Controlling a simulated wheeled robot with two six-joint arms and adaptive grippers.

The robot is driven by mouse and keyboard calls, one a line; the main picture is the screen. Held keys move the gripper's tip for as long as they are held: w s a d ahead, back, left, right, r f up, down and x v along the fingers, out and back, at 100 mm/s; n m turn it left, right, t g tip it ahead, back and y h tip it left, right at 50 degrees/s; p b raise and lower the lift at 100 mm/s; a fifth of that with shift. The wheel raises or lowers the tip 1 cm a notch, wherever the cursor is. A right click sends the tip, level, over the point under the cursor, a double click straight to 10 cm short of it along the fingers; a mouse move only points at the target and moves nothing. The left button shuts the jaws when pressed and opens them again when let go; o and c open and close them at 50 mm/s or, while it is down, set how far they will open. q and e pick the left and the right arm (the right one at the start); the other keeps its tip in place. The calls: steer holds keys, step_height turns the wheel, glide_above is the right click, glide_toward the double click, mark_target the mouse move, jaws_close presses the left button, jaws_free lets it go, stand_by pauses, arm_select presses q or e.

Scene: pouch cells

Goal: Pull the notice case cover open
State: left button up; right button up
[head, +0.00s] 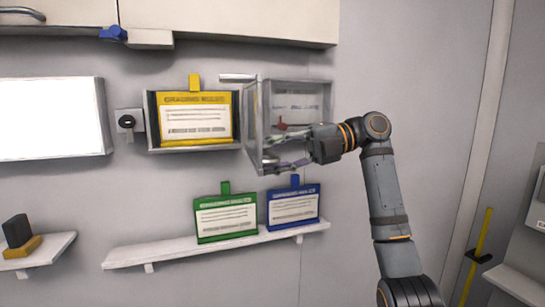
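The notice case (315,98) is a clear, grey-framed box on the wall, right of the yellow board. A pale sheet (297,104) shows faintly inside it. Its clear cover (254,120) stands out from the wall at the left side, seen nearly edge-on, so it looks swung open. My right gripper (275,153) is in front of the case, pointing left. Its two fingers look spread apart, with their tips close to the inner side of the cover. I cannot tell whether they touch it. The gripper hides the lower part of the case. My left gripper is not in view.
A yellow notice board (195,117) hangs left of the cover, beside a dark round knob (127,122). Below, a white shelf (155,254) holds a green board (226,214) and a blue board (293,206). A cabinet (230,18) overhangs above. The wall right of my arm is mostly clear.

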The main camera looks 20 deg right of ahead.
steer(key=v, duration=1.2)
steer(key=shift+c, duration=0.2)
